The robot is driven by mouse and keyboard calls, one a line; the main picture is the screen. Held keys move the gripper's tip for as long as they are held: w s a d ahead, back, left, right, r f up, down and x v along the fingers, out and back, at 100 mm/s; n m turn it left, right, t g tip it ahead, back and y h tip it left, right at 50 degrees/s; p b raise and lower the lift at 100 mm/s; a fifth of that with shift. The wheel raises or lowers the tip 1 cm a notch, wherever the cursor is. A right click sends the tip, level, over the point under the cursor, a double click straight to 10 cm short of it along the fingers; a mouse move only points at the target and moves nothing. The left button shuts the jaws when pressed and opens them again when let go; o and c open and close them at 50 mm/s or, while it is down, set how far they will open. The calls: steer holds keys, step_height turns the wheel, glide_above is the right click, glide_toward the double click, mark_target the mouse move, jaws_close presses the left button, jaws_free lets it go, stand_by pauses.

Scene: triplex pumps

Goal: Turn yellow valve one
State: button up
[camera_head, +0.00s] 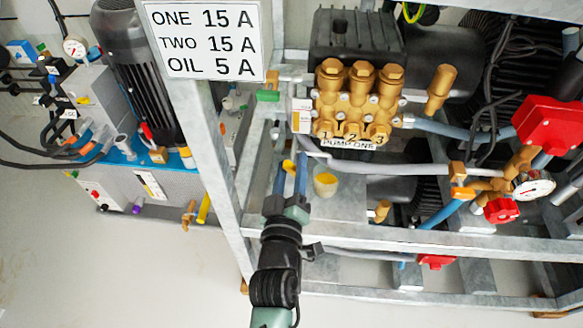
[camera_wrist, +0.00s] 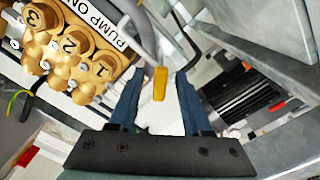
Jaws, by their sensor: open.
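A small yellow valve handle (camera_head: 289,166) shows at the front of the pump frame, below and left of the brass pump block. My gripper (camera_head: 291,161) is open, with its blue fingers pointing up around the handle. In the wrist view the handle (camera_wrist: 160,83) stands between the two open fingertips of my gripper (camera_wrist: 159,76), with a gap visible on either side. Whether either finger touches it cannot be told. The valve body behind the handle is mostly hidden.
The brass pump (camera_head: 358,98), labelled PUMP ONE, sits above right. A metal frame post (camera_head: 213,150) stands left of my arm and a rail (camera_head: 400,238) crosses right of it. Open floor (camera_head: 90,255) lies lower left.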

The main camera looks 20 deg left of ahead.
jaws_close()
steer(key=shift+m, duration=0.4)
steer(key=m+b, duration=0.1)
steer(key=m, duration=0.2)
steer(key=shift+f+m, duration=0.1)
steer(key=shift+m, duration=0.2)
steer(key=shift+m+b, duration=0.55)
steer(key=shift+m, duration=1.15)
jaws_free()
